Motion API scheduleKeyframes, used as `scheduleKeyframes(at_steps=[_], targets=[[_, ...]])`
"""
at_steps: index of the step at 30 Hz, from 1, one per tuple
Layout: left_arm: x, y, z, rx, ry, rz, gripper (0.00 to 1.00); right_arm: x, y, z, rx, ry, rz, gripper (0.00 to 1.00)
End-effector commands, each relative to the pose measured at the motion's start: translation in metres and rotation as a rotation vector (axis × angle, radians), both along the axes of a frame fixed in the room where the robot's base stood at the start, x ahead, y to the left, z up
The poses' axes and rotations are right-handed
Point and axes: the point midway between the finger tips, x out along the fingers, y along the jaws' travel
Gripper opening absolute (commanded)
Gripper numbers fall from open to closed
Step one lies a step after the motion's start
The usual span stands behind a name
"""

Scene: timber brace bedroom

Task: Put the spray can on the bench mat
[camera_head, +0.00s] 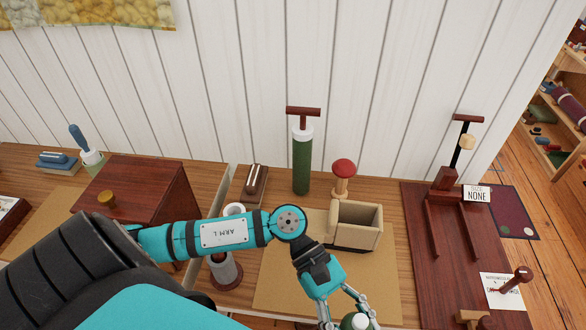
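My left gripper (346,312) is at the bottom edge, over the front of the tan mat (275,285), with its fingertips cut off by the frame. A green thing with a white top (356,321), perhaps the spray can, shows between and beside its fingers. Most of it is out of frame, so I cannot tell whether the fingers grip it. The tan mat lies flat on the wooden bench and may be the bench mat. My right gripper is not in view.
An open beige box (357,225), a red-topped knob (343,176) and a green pump cylinder (302,160) stand behind the gripper. A dark red wooden board (415,215) with fittings lies right. A dark red wooden box (140,190) is left. The mat's front left is bare.

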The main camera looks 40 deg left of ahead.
Motion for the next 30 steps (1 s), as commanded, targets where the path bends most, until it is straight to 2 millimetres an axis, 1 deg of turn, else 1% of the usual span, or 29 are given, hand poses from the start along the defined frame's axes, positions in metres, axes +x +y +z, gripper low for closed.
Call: scheduleKeyframes(at_steps=[1, 5, 9, 12, 15, 18, 20, 24, 27, 30], targets=[[0.003, 0.014, 0.003, 0.006, 0.007, 0.007, 0.09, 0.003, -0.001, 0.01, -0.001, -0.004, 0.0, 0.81], [0.009, 0.049, 0.001, 0.006, 0.007, 0.007, 0.09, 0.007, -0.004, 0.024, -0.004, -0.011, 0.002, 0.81], [0.016, 0.086, -0.002, 0.004, 0.006, 0.008, 0.09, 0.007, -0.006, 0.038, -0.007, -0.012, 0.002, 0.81], [0.02, 0.108, -0.005, 0.001, 0.005, 0.006, 0.09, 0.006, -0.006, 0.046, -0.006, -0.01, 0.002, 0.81], [0.023, 0.125, -0.008, 0.001, 0.001, 0.006, 0.09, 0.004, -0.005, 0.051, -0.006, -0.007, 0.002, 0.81], [0.024, 0.133, -0.01, -0.001, 0.001, 0.004, 0.09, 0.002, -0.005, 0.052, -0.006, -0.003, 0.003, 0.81], [0.025, 0.135, -0.012, -0.002, 0.0, 0.003, 0.09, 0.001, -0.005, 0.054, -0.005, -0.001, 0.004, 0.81], [0.025, 0.134, -0.027, -0.004, 0.005, 0.007, 0.09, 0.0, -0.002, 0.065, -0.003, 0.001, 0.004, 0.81], [0.025, 0.135, -0.04, -0.003, 0.002, 0.006, 0.09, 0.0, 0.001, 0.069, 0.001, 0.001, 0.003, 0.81], [0.025, 0.135, -0.046, -0.002, 0.001, 0.004, 0.09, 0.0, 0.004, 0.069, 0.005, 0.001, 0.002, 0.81]])
